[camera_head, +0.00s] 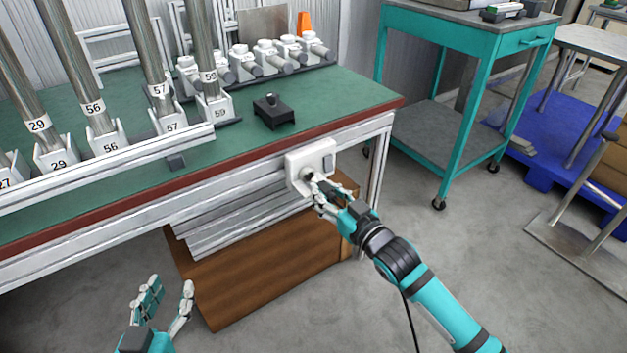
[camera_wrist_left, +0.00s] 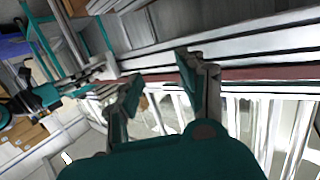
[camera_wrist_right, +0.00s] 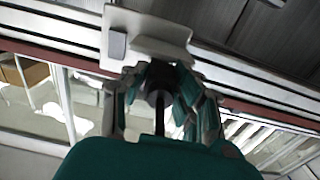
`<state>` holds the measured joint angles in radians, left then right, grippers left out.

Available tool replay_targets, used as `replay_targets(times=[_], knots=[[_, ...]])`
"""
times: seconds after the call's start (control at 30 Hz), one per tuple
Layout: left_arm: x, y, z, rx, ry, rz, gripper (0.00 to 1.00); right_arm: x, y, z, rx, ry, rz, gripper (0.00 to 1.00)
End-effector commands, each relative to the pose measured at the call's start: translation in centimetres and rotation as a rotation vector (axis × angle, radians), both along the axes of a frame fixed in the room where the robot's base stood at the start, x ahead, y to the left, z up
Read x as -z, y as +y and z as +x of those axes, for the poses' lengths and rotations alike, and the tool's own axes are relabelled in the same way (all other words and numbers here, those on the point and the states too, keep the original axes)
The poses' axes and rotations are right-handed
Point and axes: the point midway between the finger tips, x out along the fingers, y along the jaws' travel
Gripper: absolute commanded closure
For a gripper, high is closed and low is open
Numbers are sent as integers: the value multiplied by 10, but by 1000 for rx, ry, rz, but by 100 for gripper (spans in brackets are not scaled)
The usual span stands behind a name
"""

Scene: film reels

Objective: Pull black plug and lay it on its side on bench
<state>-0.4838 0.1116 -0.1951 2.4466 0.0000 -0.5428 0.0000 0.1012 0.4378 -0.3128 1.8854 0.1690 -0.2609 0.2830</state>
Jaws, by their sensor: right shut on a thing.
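The white socket box (camera_head: 296,165) is fixed to the front edge of the bench (camera_head: 340,100). My right gripper (camera_head: 318,188) is at the socket's front, shut on the black plug. In the right wrist view the black plug (camera_wrist_right: 158,82) sits between the fingers, with its dark cord running back toward my wrist. The plug's front end meets the socket box (camera_wrist_right: 150,30); whether it is fully seated I cannot tell. My left gripper (camera_head: 166,308) is open and empty, low in front of the bench; its fingers also show apart in the left wrist view (camera_wrist_left: 160,85).
The green bench top holds a small black block-like holder (camera_head: 273,112), numbered metal tubes in white stands (camera_head: 110,146) and several white fittings (camera_head: 262,57). Bare green surface lies right of the black holder. A brown wooden box (camera_head: 255,285) stands under the bench. A teal cart (camera_head: 455,90) is at right.

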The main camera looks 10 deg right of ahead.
Motion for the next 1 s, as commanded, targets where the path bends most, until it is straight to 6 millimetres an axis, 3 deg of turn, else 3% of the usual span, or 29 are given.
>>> replay_targets(times=[1.0], knots=[[52,14,-26,-20,315,75,60,-1,-7,-21,-1,-1,1,100]])
